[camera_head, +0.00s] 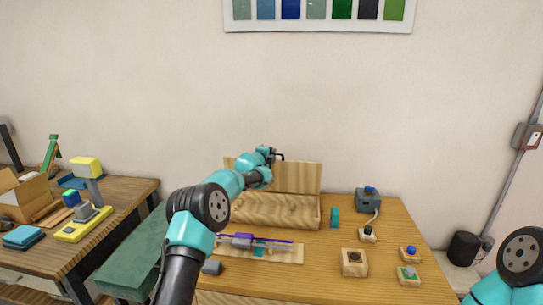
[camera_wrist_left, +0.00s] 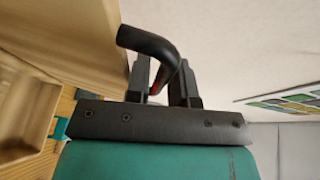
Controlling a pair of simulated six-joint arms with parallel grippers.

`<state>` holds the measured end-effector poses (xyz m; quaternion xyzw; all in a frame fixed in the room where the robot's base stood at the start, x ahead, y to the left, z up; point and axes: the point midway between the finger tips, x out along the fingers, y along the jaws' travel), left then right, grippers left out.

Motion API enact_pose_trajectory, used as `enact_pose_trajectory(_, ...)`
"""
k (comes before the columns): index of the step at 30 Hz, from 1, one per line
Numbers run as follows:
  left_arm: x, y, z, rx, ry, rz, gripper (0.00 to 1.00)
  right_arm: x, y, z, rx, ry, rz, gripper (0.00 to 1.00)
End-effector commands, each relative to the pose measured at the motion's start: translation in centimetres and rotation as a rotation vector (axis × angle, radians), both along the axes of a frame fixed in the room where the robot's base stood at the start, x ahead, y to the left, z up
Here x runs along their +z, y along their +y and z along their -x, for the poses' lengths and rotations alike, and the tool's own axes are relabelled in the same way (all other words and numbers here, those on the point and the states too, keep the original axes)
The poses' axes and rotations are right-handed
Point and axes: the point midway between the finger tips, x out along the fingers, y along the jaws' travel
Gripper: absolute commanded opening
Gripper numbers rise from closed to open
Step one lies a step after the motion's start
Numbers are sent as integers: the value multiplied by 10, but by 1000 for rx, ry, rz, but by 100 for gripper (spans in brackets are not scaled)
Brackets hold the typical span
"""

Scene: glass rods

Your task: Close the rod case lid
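The wooden rod case (camera_head: 275,211) stands at the back of the table. Its lid (camera_head: 303,178) stands up behind it, so the case is open; my left arm hides part of it. My left gripper (camera_head: 278,156) is at the lid's top edge. In the left wrist view, a black curved handle (camera_wrist_left: 152,42) runs between the fingers of the left gripper (camera_wrist_left: 165,85), which look closed on it. The pale wooden lid (camera_wrist_left: 95,35) shows beside them. My right arm shows at the lower right; its gripper is out of view.
A wooden rack (camera_head: 285,254) with a purple rod (camera_head: 275,241) lies in front of the case. A teal block (camera_head: 334,217), a grey box (camera_head: 367,200), a wooden block (camera_head: 354,262) and small button blocks (camera_head: 409,254) stand to the right. Another bench (camera_head: 125,195) is at left.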

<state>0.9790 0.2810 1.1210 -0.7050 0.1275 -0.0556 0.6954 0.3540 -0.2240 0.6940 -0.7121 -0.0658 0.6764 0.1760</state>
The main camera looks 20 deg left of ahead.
Motion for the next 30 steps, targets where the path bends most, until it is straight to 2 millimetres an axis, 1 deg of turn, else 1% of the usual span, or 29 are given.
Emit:
enact_pose_trajectory(5, 0, 0, 0, 0, 1, 0, 22, 0, 0, 0, 0, 0, 0, 43)
enact_pose_trajectory(12, 0, 0, 0, 0, 1, 0, 0, 0, 0, 0, 0, 0, 0, 43)
enact_pose_trajectory(30, -1, 0, 2, -1, -6, 0, 0, 0, 0, 0, 0, 0, 0, 43)
